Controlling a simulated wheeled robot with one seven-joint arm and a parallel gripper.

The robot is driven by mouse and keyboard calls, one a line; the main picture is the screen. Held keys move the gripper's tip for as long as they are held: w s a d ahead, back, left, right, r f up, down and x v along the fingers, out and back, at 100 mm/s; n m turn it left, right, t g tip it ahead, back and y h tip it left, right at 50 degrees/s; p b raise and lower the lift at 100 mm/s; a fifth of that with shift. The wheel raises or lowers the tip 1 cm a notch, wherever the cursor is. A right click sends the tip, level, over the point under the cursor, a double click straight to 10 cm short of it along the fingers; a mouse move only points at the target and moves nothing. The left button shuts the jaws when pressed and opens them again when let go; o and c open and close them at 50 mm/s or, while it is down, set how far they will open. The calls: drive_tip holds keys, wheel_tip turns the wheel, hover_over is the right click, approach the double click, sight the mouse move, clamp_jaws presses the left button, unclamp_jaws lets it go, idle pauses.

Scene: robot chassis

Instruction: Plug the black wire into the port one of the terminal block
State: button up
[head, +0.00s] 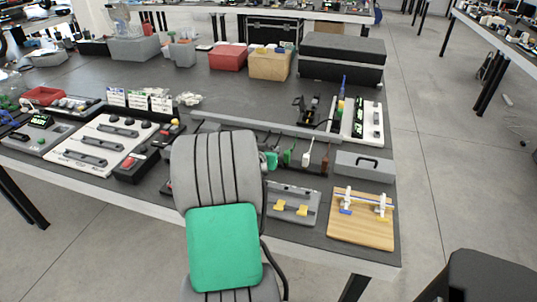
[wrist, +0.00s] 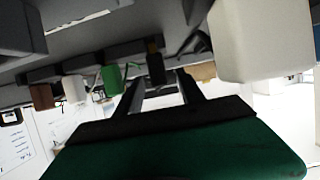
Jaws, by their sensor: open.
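In the wrist view my gripper (wrist: 160,76) is open, its two dark fingers apart. A black wire's plug (wrist: 155,66) shows between and just beyond the fingertips; I cannot tell whether they touch it. Green (wrist: 111,80), white (wrist: 74,89) and brown (wrist: 43,97) plugs stand in a row to its left. In the head view a green plug (head: 288,156), a white one (head: 306,157) and a brown one (head: 325,160) stand right of my arm. My arm hides most of the gripper and the black plug there. I cannot clearly identify the terminal block or port one.
A grey board with yellow pieces (head: 284,208) and a wooden board (head: 362,233) lie near the table's front right edge. A grey case (head: 364,167) sits behind them. A switch panel (head: 90,150) lies left of my arm. A large pale block (wrist: 255,40) is close on the right.

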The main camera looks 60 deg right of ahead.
drive_tip(key=shift+d+f, duration=0.1)
drive_tip(key=shift+d, duration=0.15)
clamp_jaws()
idle(0.4)
